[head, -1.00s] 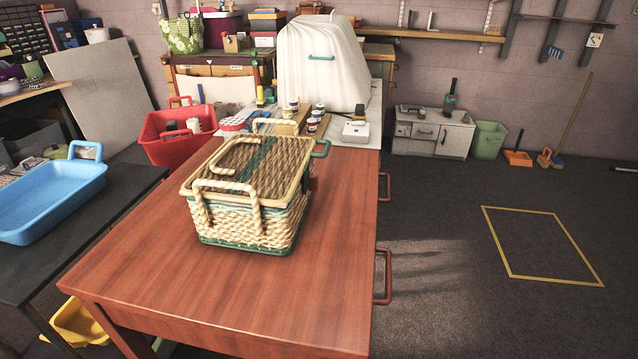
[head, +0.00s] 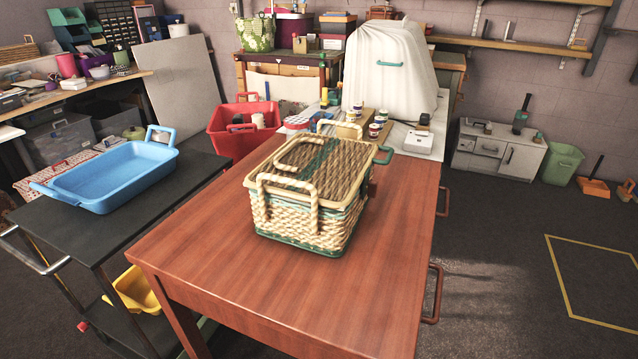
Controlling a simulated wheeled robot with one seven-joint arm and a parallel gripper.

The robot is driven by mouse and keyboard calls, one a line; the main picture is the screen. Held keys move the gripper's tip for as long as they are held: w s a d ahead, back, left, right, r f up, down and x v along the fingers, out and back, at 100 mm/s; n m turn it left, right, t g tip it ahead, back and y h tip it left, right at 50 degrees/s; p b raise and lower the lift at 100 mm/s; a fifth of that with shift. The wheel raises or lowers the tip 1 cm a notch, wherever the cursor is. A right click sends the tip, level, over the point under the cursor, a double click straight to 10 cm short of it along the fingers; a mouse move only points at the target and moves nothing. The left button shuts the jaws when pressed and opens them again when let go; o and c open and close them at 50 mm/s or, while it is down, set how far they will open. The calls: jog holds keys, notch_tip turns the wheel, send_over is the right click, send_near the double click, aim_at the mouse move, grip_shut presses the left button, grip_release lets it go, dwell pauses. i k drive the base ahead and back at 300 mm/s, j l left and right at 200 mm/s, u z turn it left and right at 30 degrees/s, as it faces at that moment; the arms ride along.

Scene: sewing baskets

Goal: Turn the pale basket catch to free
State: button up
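The pale basket (head: 305,215) is a woven, straw-coloured basket with green bands, standing upright on the reddish wooden table. Its lid (head: 318,168) is down, with a green stripe and pale loop handles. A green loop (head: 384,155) sticks out at its right rear corner. A small dark red piece (head: 372,188) shows at its right side, partly hidden by the edge; I cannot tell whether it is the catch or how it is turned. My gripper is not in view.
The wooden table (head: 235,270) is clear in front of the basket. Jars (head: 375,130) and a white box (head: 418,142) stand behind it. A blue tray (head: 115,180) lies on a black cart at left. A drawer handle (head: 433,293) juts from the table's right side.

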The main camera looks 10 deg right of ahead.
aim_at(372, 189)
jog(key=i+l+z, duration=0.2)
jog(key=z, duration=0.25)
jog(key=i+z, duration=0.4)
jog(key=i, duration=0.05)
